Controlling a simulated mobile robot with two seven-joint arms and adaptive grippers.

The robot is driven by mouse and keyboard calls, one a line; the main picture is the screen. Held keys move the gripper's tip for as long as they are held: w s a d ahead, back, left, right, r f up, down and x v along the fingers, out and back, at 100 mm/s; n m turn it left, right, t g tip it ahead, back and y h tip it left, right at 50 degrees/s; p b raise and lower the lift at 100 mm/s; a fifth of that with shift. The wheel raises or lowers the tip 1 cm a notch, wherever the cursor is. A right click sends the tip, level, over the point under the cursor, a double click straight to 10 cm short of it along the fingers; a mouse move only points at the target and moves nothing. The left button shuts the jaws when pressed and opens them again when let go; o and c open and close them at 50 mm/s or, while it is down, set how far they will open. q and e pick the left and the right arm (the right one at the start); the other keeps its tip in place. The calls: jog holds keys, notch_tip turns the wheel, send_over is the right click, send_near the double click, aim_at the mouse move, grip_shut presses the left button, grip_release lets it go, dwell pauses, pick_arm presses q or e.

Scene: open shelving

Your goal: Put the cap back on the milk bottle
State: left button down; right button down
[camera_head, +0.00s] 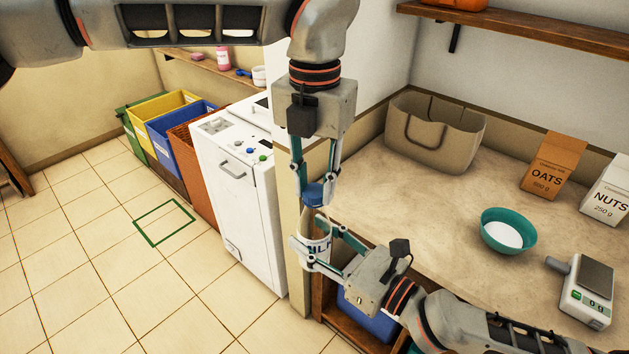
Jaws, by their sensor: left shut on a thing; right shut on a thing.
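The milk bottle (317,246) is white with dark lettering and stands upright in the grasp of my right gripper (310,252), in front of the counter's left edge. The blue cap (313,193) is held between the fingertips of my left gripper (314,193), which points straight down. The cap is directly above the bottle in the picture. A pale stretch of the bottle's upper part shows just below the cap; whether the cap touches the neck I cannot tell. The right gripper's fingers hide part of the bottle.
The counter (400,215) holds a beige bag (436,130), an oats box (553,165), a nuts box (608,190), a teal bowl (508,231) and a scale (588,290). A white machine (245,200) and coloured bins (180,135) stand left. The counter's middle is free.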

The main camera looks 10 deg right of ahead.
pick_arm(q)
jog(key=m, duration=0.5)
jog(key=shift+m, duration=0.3)
jog(key=m, duration=1.5)
jog(key=c, duration=1.6)
grip_release()
jog(key=shift+c, duration=0.2)
notch_tip(320, 180, up, 12)
